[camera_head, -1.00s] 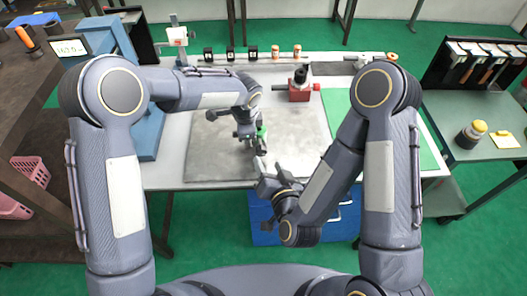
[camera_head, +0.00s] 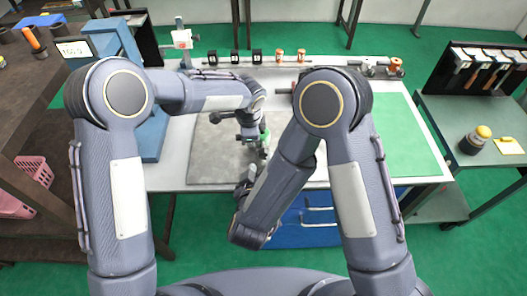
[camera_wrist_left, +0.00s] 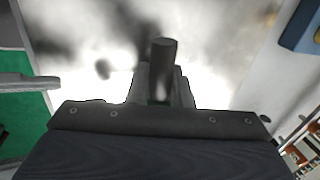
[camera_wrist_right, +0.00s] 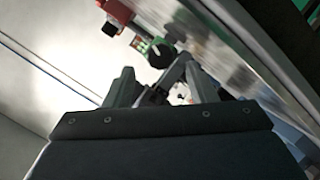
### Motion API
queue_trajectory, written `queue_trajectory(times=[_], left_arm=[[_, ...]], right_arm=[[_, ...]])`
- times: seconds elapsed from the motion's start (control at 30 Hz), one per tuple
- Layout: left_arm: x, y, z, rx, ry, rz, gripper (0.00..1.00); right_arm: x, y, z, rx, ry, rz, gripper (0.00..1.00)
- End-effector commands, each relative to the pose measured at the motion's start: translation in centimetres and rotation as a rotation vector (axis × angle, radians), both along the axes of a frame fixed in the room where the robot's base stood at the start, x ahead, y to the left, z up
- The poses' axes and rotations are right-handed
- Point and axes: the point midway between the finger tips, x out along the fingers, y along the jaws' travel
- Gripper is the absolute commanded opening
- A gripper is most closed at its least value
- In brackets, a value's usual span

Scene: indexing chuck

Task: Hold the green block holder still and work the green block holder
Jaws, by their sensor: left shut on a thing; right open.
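The green block holder (camera_head: 265,142) stands on the grey plate near its front middle, mostly hidden by my left gripper. My left gripper (camera_head: 250,138) is shut at the holder. In the left wrist view a dark round bar (camera_wrist_left: 163,62) stands between its fingers; I cannot tell which part of the holder it is. My right gripper (camera_head: 243,190) is low in front of the holder, partly hidden by my right forearm. In the right wrist view its fingers (camera_wrist_right: 163,92) are open, with the holder's green body (camera_wrist_right: 142,46) and a dark round knob (camera_wrist_right: 160,52) beyond them.
A red block holder (camera_wrist_right: 118,12) stands farther back, mostly hidden by my right arm in the head view. The grey plate (camera_head: 210,165) is bare at front left. A green mat (camera_head: 400,135) lies at right. Small black and orange parts (camera_head: 279,56) line the back edge.

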Motion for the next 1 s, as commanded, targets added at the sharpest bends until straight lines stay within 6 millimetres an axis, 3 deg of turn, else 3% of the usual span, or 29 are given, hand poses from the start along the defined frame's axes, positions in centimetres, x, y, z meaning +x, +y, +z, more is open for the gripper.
queue_trajectory(times=[0.1, 0.3, 0.73, 1.0], left_arm=[[-0.1, 0.0, -0.1, 0.002, 0.002, 0.0, 0.0], [0.0, 0.0, -0.1, 0.001, 0.002, 0.0, 0.0], [0.0, 0.0, -0.1, 0.001, 0.002, 0.0, 0.0], [0.0, 0.0, -0.1, 0.001, 0.002, 0.0, 0.0]], right_arm=[[2.3, -0.5, -0.7, 0.003, 0.0, -0.005, 0.51], [4.9, -0.8, -1.5, 0.002, 0.0, -0.003, 0.51], [5.8, -0.9, -1.8, 0.001, 0.0, 0.001, 0.51], [5.8, -0.9, -1.8, 0.003, 0.0, 0.002, 0.16]])
